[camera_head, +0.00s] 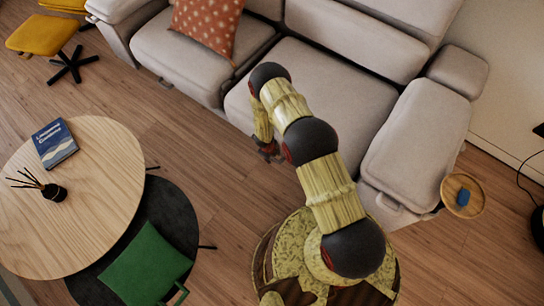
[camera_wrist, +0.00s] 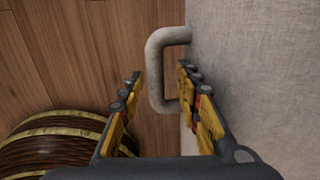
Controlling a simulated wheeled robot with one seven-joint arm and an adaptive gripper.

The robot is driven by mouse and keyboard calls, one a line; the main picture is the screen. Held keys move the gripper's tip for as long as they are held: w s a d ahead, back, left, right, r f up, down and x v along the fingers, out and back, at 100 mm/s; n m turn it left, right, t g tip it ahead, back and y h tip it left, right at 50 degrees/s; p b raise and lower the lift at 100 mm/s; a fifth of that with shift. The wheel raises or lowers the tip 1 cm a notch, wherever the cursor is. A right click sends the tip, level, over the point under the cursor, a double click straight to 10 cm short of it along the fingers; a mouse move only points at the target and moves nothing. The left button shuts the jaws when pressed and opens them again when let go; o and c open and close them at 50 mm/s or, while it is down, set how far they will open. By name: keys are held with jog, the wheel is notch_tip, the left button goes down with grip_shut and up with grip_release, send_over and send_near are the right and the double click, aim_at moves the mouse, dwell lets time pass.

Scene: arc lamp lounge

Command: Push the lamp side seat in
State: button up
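The grey sofa's right seat (camera_head: 350,95), on the side of the dark round base at the right edge, has its front partly hidden by my arm. I cannot tell how far it stands out. In the wrist view a grey U-shaped handle (camera_wrist: 156,70) sticks out from a grey fabric face (camera_wrist: 255,75). My gripper (camera_wrist: 160,85) is open, with one finger on each side of the handle's bar; I cannot tell whether they touch it. In the head view my gripper (camera_head: 268,152) is low in front of the right seat's front edge.
A round wooden table (camera_head: 105,215) with a book (camera_head: 54,143) and a green chair (camera_head: 146,266) stand at left. A small round side table (camera_head: 471,207) is by the right armrest (camera_head: 420,140). The dark round base (camera_head: 539,225) sits at the right edge. Wooden floor between is clear.

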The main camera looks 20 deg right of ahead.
notch_tip(320, 180, up, 12)
jog(key=s+a, duration=0.1)
jog(key=a, duration=0.1)
jog(key=shift+s+f, duration=0.15)
jog(key=shift+s, duration=0.1)
dwell(0.4)
